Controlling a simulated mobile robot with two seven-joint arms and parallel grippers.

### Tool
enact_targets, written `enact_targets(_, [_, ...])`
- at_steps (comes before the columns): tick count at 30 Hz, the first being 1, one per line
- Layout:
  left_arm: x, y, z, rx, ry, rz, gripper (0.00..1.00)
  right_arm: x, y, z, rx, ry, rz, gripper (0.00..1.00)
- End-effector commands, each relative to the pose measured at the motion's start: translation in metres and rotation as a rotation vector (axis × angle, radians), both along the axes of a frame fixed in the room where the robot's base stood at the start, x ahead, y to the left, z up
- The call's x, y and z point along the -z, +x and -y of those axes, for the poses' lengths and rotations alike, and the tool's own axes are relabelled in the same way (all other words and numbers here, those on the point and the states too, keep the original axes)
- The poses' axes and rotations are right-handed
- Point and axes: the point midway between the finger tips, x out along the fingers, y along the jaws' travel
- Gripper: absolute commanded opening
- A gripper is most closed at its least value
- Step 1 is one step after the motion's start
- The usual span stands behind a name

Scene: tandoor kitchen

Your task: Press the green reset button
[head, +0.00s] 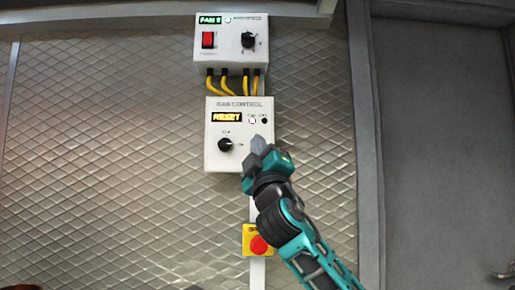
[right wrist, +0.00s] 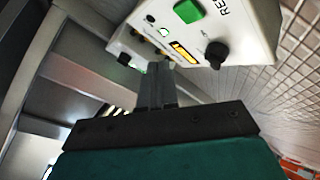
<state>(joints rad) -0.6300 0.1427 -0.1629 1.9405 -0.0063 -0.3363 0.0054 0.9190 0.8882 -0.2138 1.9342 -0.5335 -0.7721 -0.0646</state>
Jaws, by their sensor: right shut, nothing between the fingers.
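The white gas control box (head: 215,160) is mounted on the wall, with an amber display reading RESET (head: 227,117) and a black knob (head: 225,145). The green reset button (right wrist: 189,11) shows in the right wrist view on the box's face, beside lettering that begins "RE". In the head view my right gripper (head: 259,145) covers that part of the box and hides the button. My right gripper is shut and empty, its fingertips in front of the box's lower right. In the right wrist view the fingertips (right wrist: 157,82) appear apart from the button. My left gripper is not in view.
Above, a second white box (head: 229,60) carries a fan display, a red switch (head: 208,40) and a knob (head: 248,40). Yellow cables (head: 228,83) join both boxes. A red emergency button (head: 259,245) on a yellow housing sits below, beside my right arm. The quilted metal wall at left is clear.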

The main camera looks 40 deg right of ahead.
Motion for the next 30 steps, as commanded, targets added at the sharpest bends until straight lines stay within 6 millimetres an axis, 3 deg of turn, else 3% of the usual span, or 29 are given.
enact_targets(12, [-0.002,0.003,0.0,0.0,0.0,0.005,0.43,0.0,0.035,0.029,0.0,0.002,-0.001,0.0])
enact_targets(30, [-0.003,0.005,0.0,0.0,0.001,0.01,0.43,0.0,0.038,0.032,-0.001,0.001,-0.001,0.0])
